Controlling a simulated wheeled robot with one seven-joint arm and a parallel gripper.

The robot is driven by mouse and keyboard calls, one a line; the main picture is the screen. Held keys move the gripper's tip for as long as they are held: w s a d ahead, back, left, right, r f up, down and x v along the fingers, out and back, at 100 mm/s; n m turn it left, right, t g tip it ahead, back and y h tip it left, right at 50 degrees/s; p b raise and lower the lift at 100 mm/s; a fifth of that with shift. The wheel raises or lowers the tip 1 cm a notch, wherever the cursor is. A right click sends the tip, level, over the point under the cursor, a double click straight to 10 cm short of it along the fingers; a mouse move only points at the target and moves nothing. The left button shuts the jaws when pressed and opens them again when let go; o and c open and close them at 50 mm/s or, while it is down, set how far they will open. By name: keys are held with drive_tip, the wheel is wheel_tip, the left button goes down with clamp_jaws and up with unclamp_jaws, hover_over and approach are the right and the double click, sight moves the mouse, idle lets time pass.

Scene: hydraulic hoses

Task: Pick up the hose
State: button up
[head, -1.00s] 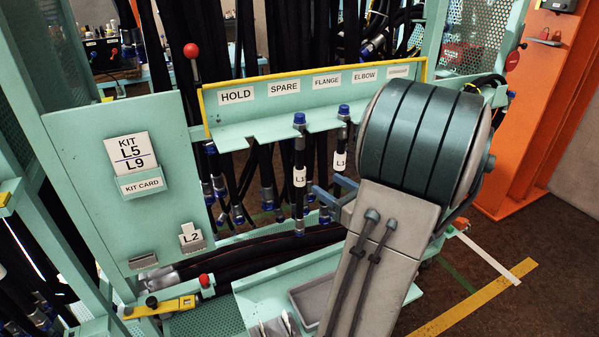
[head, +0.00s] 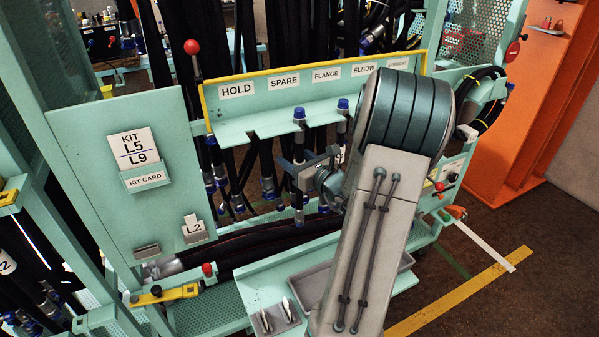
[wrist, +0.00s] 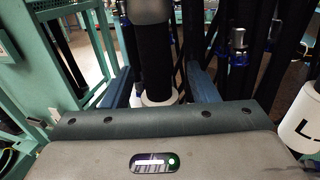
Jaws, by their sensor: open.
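Two short black hoses with blue caps hang from the pale green rack shelf. The left hose (head: 299,140) hangs below the SPARE and FLANGE labels; the right hose (head: 342,108) is partly hidden behind my arm. My gripper (head: 297,173) is at the left hose, below its top fitting. In the wrist view the black hose (wrist: 155,60) stands between my two blue fingers, with a white band at its lower visible part. The fingers are open, with gaps beside the hose. A white tag (wrist: 303,125) of a neighbouring hose is at the right.
The labelled shelf (head: 270,122) is just above my gripper. Many black hoses hang behind. A panel with a KIT L5 L9 card (head: 133,149) and an L2 tag (head: 194,229) stands left. A grey tray (head: 310,285) lies below. An orange post (head: 530,110) stands right.

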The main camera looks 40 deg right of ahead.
drive_tip(key=shift+w, duration=0.1)
drive_tip(key=shift+c, duration=0.3)
drive_tip(key=c, duration=1)
clamp_jaws()
drive_tip(key=shift+r+b, duration=0.15)
drive_tip(key=shift+b, duration=0.15)
drive_tip(key=shift+r, duration=0.1)
drive_tip(key=s+a+b, duration=0.4)
drive_tip(key=s+b, duration=0.2)
drive_tip(key=s, duration=1.1)
drive_tip(key=shift+s+a, duration=0.15)
drive_tip(key=shift+s, duration=0.1)
